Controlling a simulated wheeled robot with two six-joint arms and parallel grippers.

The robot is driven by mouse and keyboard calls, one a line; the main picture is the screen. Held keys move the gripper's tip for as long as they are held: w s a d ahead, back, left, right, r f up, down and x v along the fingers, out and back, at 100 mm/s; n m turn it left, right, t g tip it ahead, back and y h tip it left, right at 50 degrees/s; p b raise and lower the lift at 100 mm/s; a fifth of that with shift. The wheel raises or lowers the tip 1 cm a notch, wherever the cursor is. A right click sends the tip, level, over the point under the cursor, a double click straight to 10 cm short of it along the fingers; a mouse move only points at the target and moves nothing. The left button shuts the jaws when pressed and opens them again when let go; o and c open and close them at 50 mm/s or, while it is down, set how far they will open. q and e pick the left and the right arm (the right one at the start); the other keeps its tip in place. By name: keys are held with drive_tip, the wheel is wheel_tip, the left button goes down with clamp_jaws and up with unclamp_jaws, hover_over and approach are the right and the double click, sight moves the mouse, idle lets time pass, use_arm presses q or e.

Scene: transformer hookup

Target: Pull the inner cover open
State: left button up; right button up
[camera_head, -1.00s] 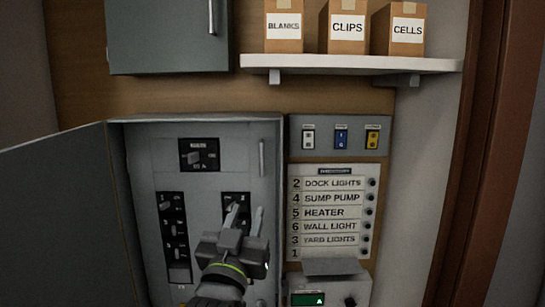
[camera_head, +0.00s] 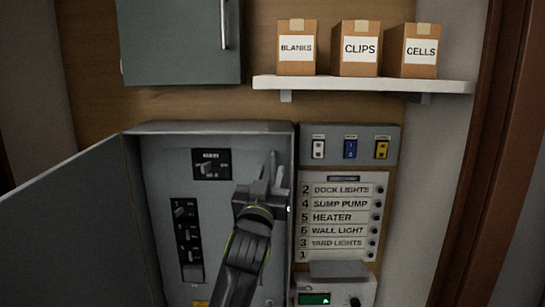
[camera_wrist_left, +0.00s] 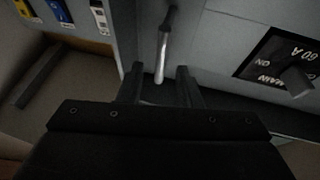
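The inner cover (camera_head: 165,165) is a flat grey panel with cut-outs for black switches, lying shut inside the grey box. Its handle, a slim upright metal bar (camera_wrist_left: 164,45), shows clearly in the left wrist view. My left gripper (camera_head: 272,170) is at the cover's upper right, over the handle, which it partly hides in the head view. In the left wrist view the two fingers (camera_wrist_left: 161,76) are apart, with the lower end of the bar showing between their tips. I cannot tell if they touch it. My right gripper is out of view.
The box's outer door (camera_head: 70,225) stands open to the left. A label panel (camera_head: 338,217) and a strip with three switches (camera_head: 350,146) are close on the right. Above are a white shelf (camera_head: 360,86) with boxes and a closed green-grey cabinet (camera_head: 180,45).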

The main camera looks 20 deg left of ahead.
sight(271, 167)
use_arm(q)
drive_tip(key=shift+p+x, duration=0.5)
drive_tip(key=shift+x, duration=1.2)
clamp_jaws()
